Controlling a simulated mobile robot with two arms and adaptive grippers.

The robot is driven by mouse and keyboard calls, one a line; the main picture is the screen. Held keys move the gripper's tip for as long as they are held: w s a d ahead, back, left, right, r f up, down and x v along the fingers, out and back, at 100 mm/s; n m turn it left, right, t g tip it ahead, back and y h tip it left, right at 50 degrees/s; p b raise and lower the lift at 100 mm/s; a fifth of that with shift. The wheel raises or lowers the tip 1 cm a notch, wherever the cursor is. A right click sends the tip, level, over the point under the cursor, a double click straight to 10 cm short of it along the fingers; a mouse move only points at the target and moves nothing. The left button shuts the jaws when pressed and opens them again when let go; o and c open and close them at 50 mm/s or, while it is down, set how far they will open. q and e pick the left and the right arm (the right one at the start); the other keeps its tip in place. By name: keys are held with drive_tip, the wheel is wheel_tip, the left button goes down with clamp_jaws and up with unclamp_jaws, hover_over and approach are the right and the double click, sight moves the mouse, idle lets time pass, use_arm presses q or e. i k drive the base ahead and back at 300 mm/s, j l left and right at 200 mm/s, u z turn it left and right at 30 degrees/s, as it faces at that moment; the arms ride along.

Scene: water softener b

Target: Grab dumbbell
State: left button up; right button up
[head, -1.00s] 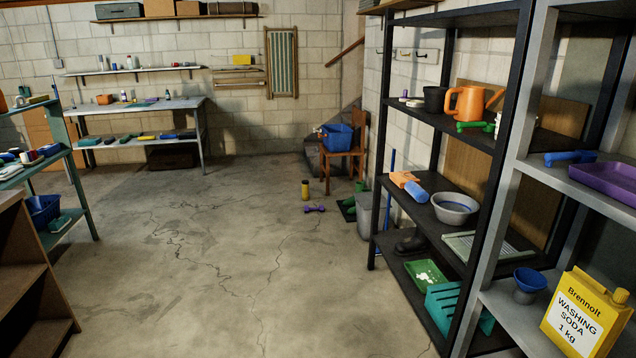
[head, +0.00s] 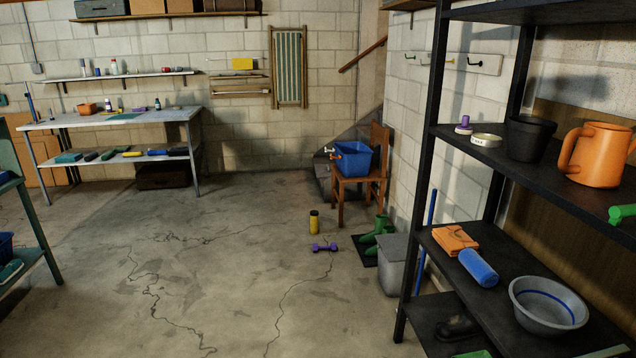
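A small purple dumbbell (head: 325,247) lies on the concrete floor ahead, a little right of the middle of the head view. It lies roughly crosswise, with both ends visible. A yellow cylinder with a dark top (head: 314,222) stands just behind it and slightly left, apart from it. Neither of my grippers shows in the head view, so I cannot see their state or where they are.
Green boots (head: 378,238) on a dark mat and a grey bin (head: 394,264) stand right of the dumbbell. A wooden chair (head: 358,190) holds a blue bin (head: 352,158). A black shelf (head: 470,265) lines the right side. The floor ahead (head: 230,290) is clear.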

sight(333, 246)
drive_tip(key=i, duration=4.2)
drive_tip(key=i+u, duration=0.1)
drive_tip(key=i, duration=0.6)
drive_tip(key=i+l+u, duration=0.1)
drive_tip(key=i, duration=0.6)
